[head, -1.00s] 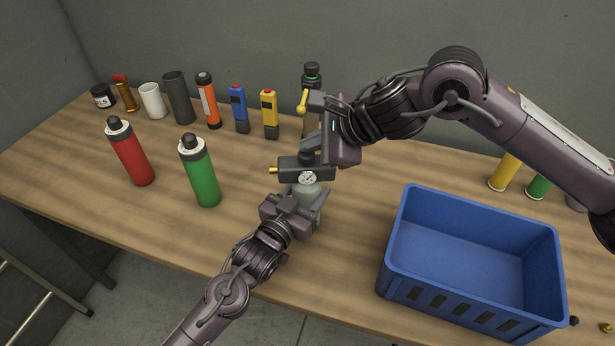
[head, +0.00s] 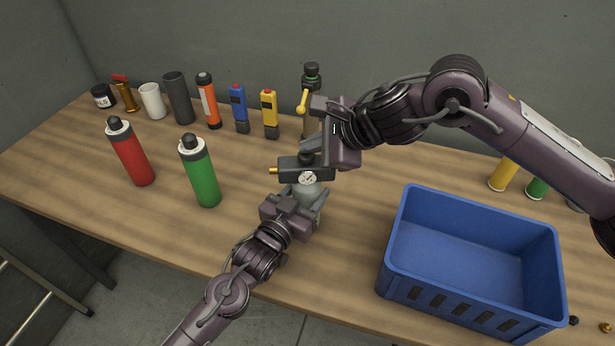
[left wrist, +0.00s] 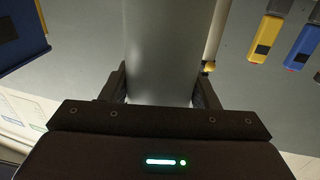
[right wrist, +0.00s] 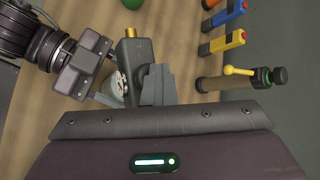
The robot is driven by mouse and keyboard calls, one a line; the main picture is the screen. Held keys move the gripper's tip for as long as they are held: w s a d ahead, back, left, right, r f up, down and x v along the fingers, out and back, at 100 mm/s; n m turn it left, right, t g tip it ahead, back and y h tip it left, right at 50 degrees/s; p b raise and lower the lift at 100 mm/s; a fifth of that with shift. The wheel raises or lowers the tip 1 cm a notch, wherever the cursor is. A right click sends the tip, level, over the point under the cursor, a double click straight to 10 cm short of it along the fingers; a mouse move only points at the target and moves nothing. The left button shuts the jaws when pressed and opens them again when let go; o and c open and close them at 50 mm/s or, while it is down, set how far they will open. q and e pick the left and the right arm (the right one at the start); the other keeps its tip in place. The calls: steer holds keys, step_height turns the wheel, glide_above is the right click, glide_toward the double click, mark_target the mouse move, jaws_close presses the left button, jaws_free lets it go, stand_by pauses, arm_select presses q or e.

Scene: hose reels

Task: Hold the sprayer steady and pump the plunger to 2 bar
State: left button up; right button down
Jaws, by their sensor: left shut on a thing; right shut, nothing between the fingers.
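The sprayer stands upright on the table, with a grey bottle (head: 312,187), a dark head (head: 290,170), a brass nozzle (head: 273,170) pointing left and a round white gauge (head: 308,178). The gauge's reading is too small to tell. My left gripper (head: 310,200) is shut around the bottle; the left wrist view shows the bottle (left wrist: 165,50) between its fingers. The dark plunger knob (head: 306,157) tops the head. My right gripper (head: 316,145) is shut and empty, its fingertips (right wrist: 158,75) just over the knob. Whether they touch it I cannot tell.
A blue crate (head: 395,240) stands at the right. A red bottle (head: 131,155) and a green bottle (head: 201,175) stand at the left. Behind are an orange tube (head: 208,102), blue tester (head: 238,108), yellow tester (head: 269,113) and yellow-levered valve (head: 303,103).

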mark_target(314, 156)
arm_select(q)
steer(key=shift+s+d+r, duration=0.1)
steer(key=shift+d+r, duration=0.05)
steer(key=shift+d, duration=0.05)
arm_select(e)
steer(key=shift+s+d+f, duration=0.1)
steer(key=shift+d+f, duration=0.1)
steer(key=shift+f, duration=0.35)
steer(key=shift+s+d+f, duration=0.1)
steer(key=shift+d+f, duration=0.1)
steer(key=shift+f, duration=0.35)
arm_select(q)
steer(key=shift+w+a, duration=0.15)
steer(key=shift+w, duration=0.05)
arm_select(e)
step_height(314, 156, up, 6)
steer(key=shift+a+f, duration=0.1)
steer(key=shift+a+r, duration=0.1)
steer(key=shift+r, duration=0.25)
arm_select(q)
steer(key=o, duration=1.3)
steer(key=shift+s+a+f, duration=0.1)
steer(key=shift+f, duration=0.1)
